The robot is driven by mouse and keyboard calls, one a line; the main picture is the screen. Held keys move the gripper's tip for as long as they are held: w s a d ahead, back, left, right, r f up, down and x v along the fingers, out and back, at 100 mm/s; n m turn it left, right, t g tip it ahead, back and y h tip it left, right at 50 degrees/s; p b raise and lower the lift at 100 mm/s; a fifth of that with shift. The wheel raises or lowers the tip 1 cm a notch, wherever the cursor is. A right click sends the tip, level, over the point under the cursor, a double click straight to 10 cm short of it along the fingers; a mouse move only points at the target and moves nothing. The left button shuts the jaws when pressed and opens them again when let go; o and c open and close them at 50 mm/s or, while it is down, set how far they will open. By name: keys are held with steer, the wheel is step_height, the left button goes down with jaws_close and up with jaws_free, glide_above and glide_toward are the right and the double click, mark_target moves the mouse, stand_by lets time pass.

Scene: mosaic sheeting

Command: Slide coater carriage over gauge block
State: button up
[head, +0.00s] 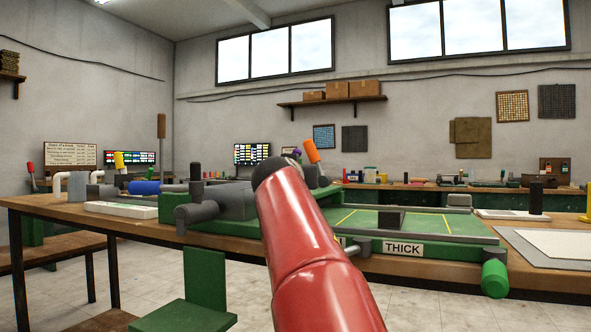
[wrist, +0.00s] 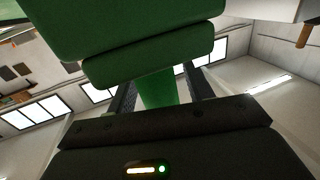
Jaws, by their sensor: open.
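A green coating bed (head: 460,224) lies on the wooden bench, with yellow lines on top and a "THICK" label on its front. A dark block (head: 389,220), which looks like the gauge block, stands on it between the lines. A grey assembly (head: 232,199) at the bed's left end may be the coater carriage; my red arm partly covers it. My gripper is hidden in the head view.
Large green parts (wrist: 150,55) hang close over my fingers in the wrist view. A green round knob (head: 495,278) sticks out at the bed's front right. White and grey sheets (head: 555,246) lie at the right. A green seat (head: 190,305) stands in front of the bench (head: 60,207).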

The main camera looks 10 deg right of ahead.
jaws_close()
steer(key=shift+s+d+f+b, duration=0.1)
steer(key=shift+s+d+b, duration=0.2)
steer(key=shift+d+b, duration=0.15)
steer(key=s+d+b, duration=0.2)
steer(key=s+d, duration=0.9)
steer(key=d, duration=0.4)
steer(key=shift+d, duration=0.15)
jaws_free()
